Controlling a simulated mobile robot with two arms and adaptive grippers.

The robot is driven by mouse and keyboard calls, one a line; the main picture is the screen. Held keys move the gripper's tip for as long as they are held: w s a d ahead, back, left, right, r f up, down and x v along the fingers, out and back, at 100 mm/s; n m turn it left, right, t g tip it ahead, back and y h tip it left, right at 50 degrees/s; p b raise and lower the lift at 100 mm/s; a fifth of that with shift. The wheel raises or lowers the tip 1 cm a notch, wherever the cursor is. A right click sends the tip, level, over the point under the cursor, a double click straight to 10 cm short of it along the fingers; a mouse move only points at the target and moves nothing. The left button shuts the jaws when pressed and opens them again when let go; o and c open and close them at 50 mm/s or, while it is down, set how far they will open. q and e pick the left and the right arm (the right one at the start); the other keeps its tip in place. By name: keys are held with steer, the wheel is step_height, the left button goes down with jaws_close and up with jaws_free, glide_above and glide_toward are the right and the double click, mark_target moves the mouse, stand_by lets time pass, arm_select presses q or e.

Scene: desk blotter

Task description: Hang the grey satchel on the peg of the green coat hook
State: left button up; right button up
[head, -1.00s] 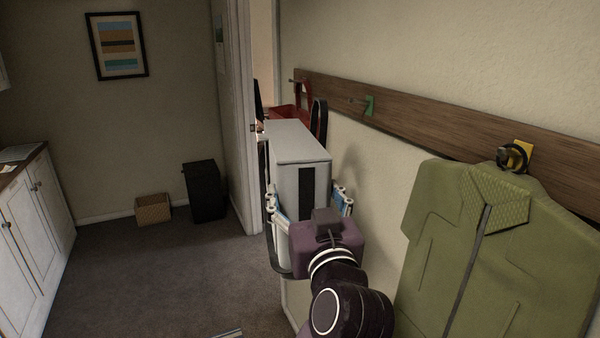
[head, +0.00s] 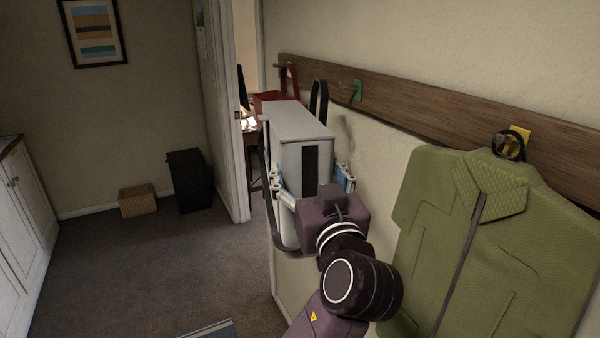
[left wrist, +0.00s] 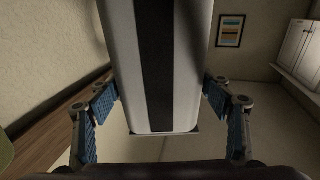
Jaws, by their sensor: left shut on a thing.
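The grey satchel (head: 290,128) is upright, with a dark stripe down its near side and a black strap loop (head: 320,92) standing above its top. My left gripper (head: 312,186) is shut on the satchel, its blue-padded fingers on either side; the satchel also fills the middle of the left wrist view (left wrist: 190,60) between those fingers (left wrist: 160,112). The green coat hook (head: 358,91) is on the wooden rail, its thin peg (head: 342,87) pointing left. In the picture the strap loop is just left of the peg tip; the two look apart. My right gripper is not in view.
The wooden rail (head: 430,112) runs along the right wall. A green jacket (head: 440,240) hangs from a yellow hook (head: 520,134) at right. A red bag (head: 288,78) hangs at the rail's far end, behind the satchel. Open floor (head: 170,260) lies left.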

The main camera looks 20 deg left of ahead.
mark_target(327, 175)
arm_select(q)
steer(key=shift+w+d+r, duration=0.25)
steer(key=shift+w+d, duration=0.05)
steer(key=shift+d, duration=0.05)
steer(key=shift+w+d+f, duration=0.15)
steer(key=shift+w+d, duration=0.65)
steer(key=shift+w+d+f, duration=0.1)
steer(key=shift+w+d, duration=0.85)
steer(key=shift+w+d+f+b, duration=0.5)
steer(key=shift+f+b, duration=0.15)
steer(key=shift+b, duration=0.3)
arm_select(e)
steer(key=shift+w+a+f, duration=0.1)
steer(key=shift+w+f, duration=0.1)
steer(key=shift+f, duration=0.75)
arm_select(q)
steer(key=shift+f, duration=0.25)
